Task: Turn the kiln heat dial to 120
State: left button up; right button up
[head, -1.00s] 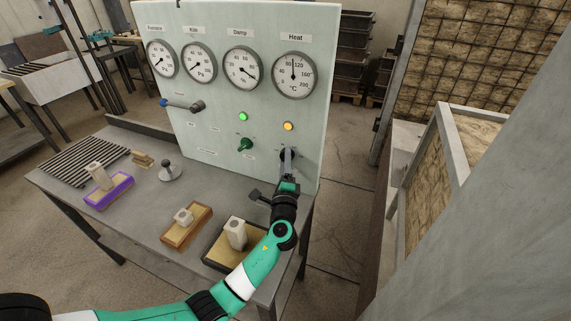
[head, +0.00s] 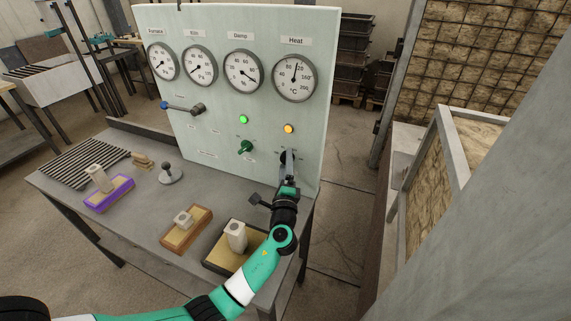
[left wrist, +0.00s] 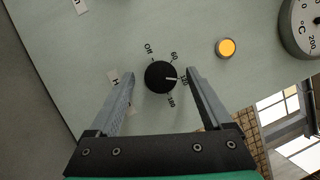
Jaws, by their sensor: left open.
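The heat dial is a round black knob (left wrist: 160,76) on the pale panel, with marks Off, 60, 120 and 180 around it. In the head view the dial is mostly hidden behind my left gripper (head: 287,162). In the left wrist view my left gripper (left wrist: 160,72) is open, with one finger on each side of the dial and gaps between. The Heat gauge (head: 295,77) has its needle tilted just right of upright, near 120. My right gripper is out of view.
An amber lamp (head: 289,129) is lit above the dial and a green lamp (head: 243,119) is lit to its left. A green knob (head: 246,147) and a lever (head: 184,107) are on the panel. Molds, one in a dark tray (head: 219,257), stand on the bench (head: 143,213).

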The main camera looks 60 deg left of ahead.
pick_arm(q)
jog(key=p+v, duration=0.1)
jog(key=v, duration=1)
jog(key=shift+p, duration=0.35)
jog(key=shift+s, duration=0.1)
